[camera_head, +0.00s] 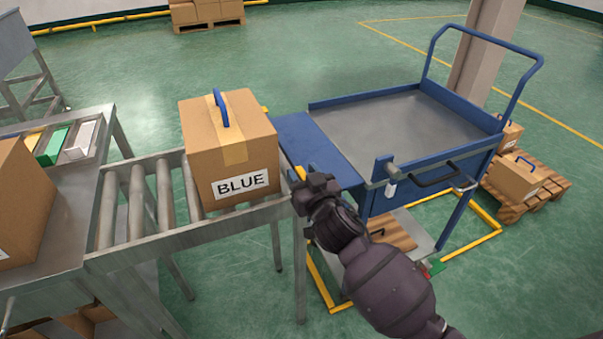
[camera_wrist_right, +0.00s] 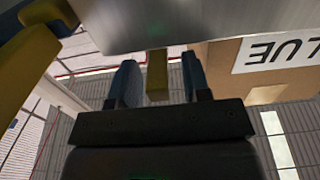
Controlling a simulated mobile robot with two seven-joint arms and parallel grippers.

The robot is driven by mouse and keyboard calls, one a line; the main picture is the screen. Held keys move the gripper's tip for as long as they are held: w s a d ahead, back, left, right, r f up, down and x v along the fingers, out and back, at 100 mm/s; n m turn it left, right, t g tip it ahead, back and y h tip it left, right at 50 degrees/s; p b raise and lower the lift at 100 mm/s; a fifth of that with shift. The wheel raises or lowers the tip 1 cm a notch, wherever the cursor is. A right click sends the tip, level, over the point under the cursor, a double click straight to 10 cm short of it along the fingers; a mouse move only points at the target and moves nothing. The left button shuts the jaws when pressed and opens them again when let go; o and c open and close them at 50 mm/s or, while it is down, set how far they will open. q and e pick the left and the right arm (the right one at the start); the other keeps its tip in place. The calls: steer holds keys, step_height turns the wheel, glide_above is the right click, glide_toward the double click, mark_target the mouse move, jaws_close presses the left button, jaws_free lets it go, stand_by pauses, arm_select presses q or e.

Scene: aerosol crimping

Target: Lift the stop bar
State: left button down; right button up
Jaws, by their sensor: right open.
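The stop bar shows only in part at the outer end of the roller conveyor. A small yellow piece of it (camera_head: 301,173) is just beyond my right gripper (camera_head: 301,187), which hides the rest. In the right wrist view a yellow tab (camera_wrist_right: 157,72) lies between the two blue fingers of my right gripper (camera_wrist_right: 159,84). The fingers stand open, with a visible gap on each side of the tab. My left gripper is in neither view.
A cardboard box labelled BLUE (camera_head: 230,150) stands on the rollers (camera_head: 137,200) beside my right gripper. A blue cart (camera_head: 400,122) with an empty grey deck adjoins the conveyor's end. Boxes on a pallet (camera_head: 548,190) stand at right.

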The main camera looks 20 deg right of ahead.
steer(key=shift+w, duration=0.3)
jaws_close()
steer(key=shift+r, duration=0.15)
